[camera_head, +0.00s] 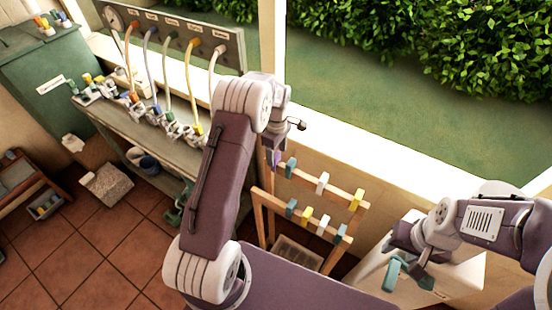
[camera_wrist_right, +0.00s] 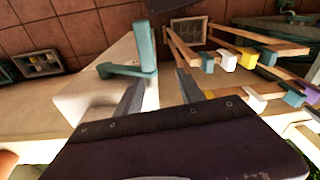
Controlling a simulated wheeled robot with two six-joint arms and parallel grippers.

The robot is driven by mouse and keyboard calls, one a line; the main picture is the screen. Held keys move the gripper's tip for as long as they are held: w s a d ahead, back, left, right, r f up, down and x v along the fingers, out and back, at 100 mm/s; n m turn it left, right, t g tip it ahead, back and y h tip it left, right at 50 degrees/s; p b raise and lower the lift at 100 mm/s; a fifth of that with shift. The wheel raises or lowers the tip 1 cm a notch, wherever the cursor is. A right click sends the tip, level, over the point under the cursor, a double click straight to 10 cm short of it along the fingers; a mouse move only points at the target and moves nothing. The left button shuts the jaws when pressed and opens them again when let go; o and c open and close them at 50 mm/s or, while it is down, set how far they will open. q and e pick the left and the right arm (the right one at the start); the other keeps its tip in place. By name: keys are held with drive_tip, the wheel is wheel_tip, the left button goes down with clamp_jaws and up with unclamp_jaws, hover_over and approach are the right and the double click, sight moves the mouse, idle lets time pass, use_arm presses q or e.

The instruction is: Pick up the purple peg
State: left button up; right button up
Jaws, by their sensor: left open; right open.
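A small purple peg (camera_head: 276,158) shows at the left end of the upper rail of the wooden rack (camera_head: 338,192), partly hidden by my left gripper. My left gripper (camera_head: 276,148) is open and pointed down right at this peg. Whether its fingers straddle or touch the peg is hard to tell. My right gripper (camera_head: 407,262) is open, to the right of the rack and away from the purple peg. In the right wrist view its fingers (camera_wrist_right: 160,88) have nothing between them.
Teal, white and yellow pegs, such as a white peg (camera_head: 322,182), sit on both rails. A teal L-shaped piece (camera_head: 393,273) is by my right gripper over a pale box (camera_wrist_right: 85,92). A bench (camera_head: 118,108) with hoses stands left. A low wall borders the grass.

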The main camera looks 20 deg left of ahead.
sight(276, 163)
use_arm(q)
drive_tip(key=shift+w+a+f, duration=0.1)
drive_tip(key=shift+a+f, duration=0.2)
drive_tip(key=shift+f, duration=0.25)
drive_tip(key=f, duration=0.1)
drive_tip(key=f+p, duration=0.1)
drive_tip(key=f, duration=0.2)
drive_tip(key=shift+s+d+f+p, duration=0.25)
drive_tip(key=shift+d+p, duration=0.05)
drive_tip(key=shift+p, duration=0.05)
drive_tip(key=shift+w+a+f, duration=0.1)
drive_tip(key=shift+a+f, duration=0.1)
drive_tip(key=shift+f, duration=0.05)
drive_tip(key=shift+d+r, duration=0.1)
clamp_jaws()
drive_tip(key=shift+r, duration=0.35)
wheel_tip(276, 163, up, 9)
drive_tip(key=shift+f+b, duration=0.2)
drive_tip(key=shift+b, duration=0.75)
drive_tip(key=shift+r, duration=0.35)
use_arm(e)
drive_tip(key=shift+a, duration=0.15)
